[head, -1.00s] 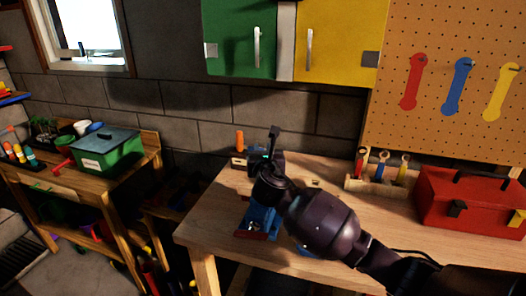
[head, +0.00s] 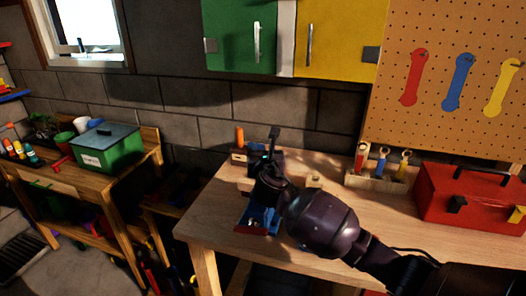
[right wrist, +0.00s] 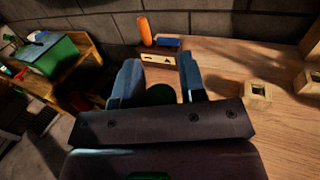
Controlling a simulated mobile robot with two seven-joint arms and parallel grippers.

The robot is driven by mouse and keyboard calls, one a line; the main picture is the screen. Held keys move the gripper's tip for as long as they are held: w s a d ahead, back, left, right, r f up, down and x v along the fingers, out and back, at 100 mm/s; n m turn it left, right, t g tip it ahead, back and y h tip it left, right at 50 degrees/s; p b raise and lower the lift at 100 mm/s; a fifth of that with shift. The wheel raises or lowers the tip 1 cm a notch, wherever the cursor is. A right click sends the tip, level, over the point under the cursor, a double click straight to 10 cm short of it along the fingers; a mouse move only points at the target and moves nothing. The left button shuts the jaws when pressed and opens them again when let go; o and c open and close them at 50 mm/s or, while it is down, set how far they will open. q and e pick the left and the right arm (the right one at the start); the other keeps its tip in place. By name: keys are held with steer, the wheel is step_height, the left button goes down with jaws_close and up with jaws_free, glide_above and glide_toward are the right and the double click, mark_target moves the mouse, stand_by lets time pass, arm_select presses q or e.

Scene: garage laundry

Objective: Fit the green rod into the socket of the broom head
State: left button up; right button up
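My right gripper (head: 271,150) is over the left part of the wooden workbench, seen from behind. In the right wrist view its two blue-lit fingers (right wrist: 158,82) stand apart. A dark green round shape (right wrist: 160,95) shows in the gap between them. It may be an end of the green rod, but I cannot tell whether the fingers grip it. No length of rod shows in the head view. A small wooden block with a dark square hole (right wrist: 257,95) stands right of the gripper, and it shows in the head view (head: 314,181). I cannot make out a broom head for certain. My left gripper is out of view.
A wooden block with an orange handle (head: 239,138) stands at the bench's back left. A blue and red tray (head: 257,222) is near the front edge. A tool rack (head: 378,180) and red toolbox (head: 468,203) stand to the right. A side table (head: 50,183) holds a green bin (head: 108,156).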

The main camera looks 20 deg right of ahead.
steer(key=shift+o, duration=1.3)
steer(key=s+a, duration=0.2)
steer(key=s, duration=0.8)
steer(key=shift+s, duration=0.35)
steer(key=shift+a, duration=0.1)
